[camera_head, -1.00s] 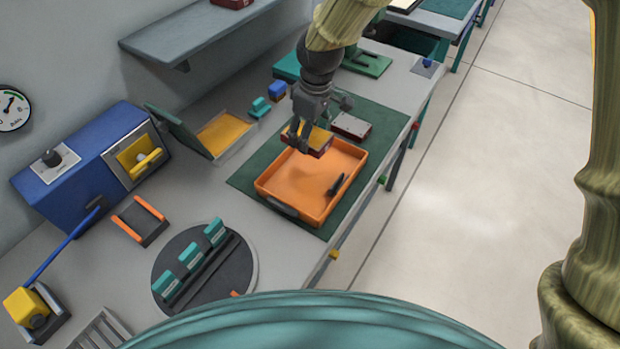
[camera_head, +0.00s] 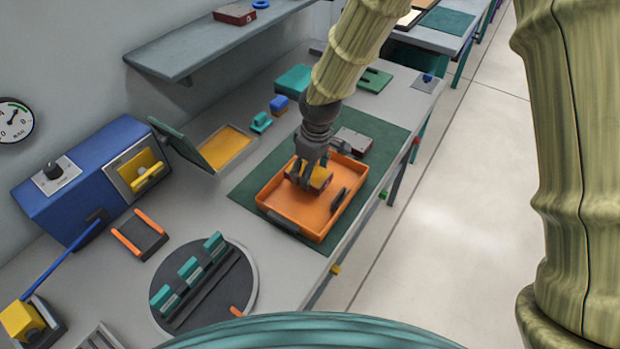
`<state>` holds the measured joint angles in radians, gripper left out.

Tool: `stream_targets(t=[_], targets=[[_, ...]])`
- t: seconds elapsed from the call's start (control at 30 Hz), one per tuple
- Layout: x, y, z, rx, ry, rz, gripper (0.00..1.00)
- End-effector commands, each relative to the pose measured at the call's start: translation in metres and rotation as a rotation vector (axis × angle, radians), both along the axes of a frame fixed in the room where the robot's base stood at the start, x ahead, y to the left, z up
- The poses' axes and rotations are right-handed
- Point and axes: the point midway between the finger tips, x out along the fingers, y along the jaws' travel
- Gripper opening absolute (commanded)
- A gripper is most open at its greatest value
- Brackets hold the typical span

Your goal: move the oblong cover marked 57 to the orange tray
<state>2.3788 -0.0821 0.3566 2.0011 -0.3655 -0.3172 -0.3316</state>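The orange tray (camera_head: 284,206) lies on the dark green mat on the bench. An oblong piece with a yellow top and reddish side (camera_head: 321,179) is inside the tray, toward its back; any number on it is too small to read. My gripper (camera_head: 308,183) reaches down into the tray with its fingers around this piece and appears shut on it. The fingers hide part of the piece. I cannot tell whether its underside touches the tray floor.
A pale-topped red box (camera_head: 354,142) stands on the mat just behind the tray. A turntable with teal pieces (camera_head: 204,285), a blue machine (camera_head: 84,178) and an open-lidded yellow-lined box (camera_head: 226,147) stand to the left. The bench edge is close on the tray's right.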

Motion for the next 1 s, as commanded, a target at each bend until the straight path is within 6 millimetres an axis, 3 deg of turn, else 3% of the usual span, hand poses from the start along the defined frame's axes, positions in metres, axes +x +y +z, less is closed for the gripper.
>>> stream_targets(t=[0.33,0.8,0.83,0.93,1.0], targets=[[0.0,0.0,-0.033,-0.001,0.0,0.001,0.18],[0.0,0.0,-0.041,0.001,-0.002,0.0,0.18],[0.0,0.0,-0.04,0.001,-0.001,0.0,0.69],[0.0,0.0,-0.04,0.001,-0.001,0.0,0.86],[0.0,0.0,-0.04,0.001,-0.001,0.0,0.86]])
